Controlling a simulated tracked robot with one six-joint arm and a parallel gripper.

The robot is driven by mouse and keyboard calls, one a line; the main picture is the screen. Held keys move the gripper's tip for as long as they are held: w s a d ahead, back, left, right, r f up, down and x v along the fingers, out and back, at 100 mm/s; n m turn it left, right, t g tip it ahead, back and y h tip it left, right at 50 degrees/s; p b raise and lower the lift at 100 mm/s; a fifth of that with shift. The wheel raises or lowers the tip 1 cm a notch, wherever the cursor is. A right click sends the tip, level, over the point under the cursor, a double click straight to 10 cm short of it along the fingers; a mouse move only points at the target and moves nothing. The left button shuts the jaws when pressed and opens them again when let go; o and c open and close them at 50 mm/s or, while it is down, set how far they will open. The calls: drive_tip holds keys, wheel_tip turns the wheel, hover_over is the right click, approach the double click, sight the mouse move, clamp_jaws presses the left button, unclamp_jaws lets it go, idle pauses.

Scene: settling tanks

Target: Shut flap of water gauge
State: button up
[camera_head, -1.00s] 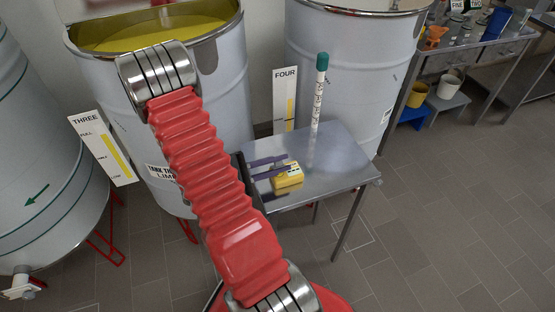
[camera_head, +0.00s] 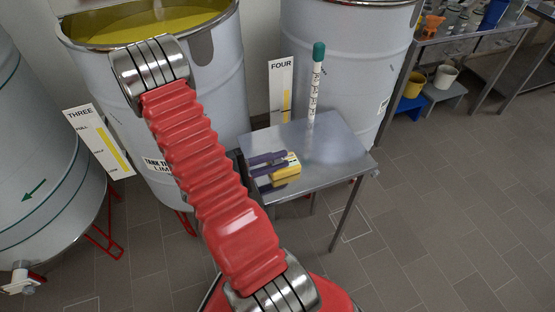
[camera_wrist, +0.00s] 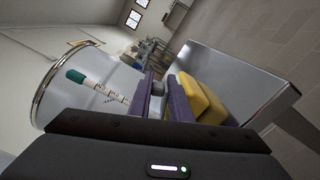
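The water gauge appears to be the small yellow box (camera_head: 287,172) on the metal side table. In the wrist view it shows as two yellow parts (camera_wrist: 208,102), a thinner one beside a thicker one, like a raised flap and a body; I cannot tell the flap's exact angle. My gripper (camera_head: 284,160) has two purple fingers reaching over the table at the box. In the wrist view the gripper (camera_wrist: 160,88) has a narrow gap between its fingers, with nothing visible held. The yellow parts lie right of the right finger, close to or touching it.
The metal table (camera_head: 335,160) also bears an upright marked tube (camera_head: 314,90) with a green cap, behind the gripper. Large tanks (camera_head: 345,60) stand behind. A FOUR level board (camera_head: 281,90) stands behind the table. The floor at right is clear.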

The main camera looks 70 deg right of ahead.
drive_tip(key=o, duration=0.4)
idle(0.4)
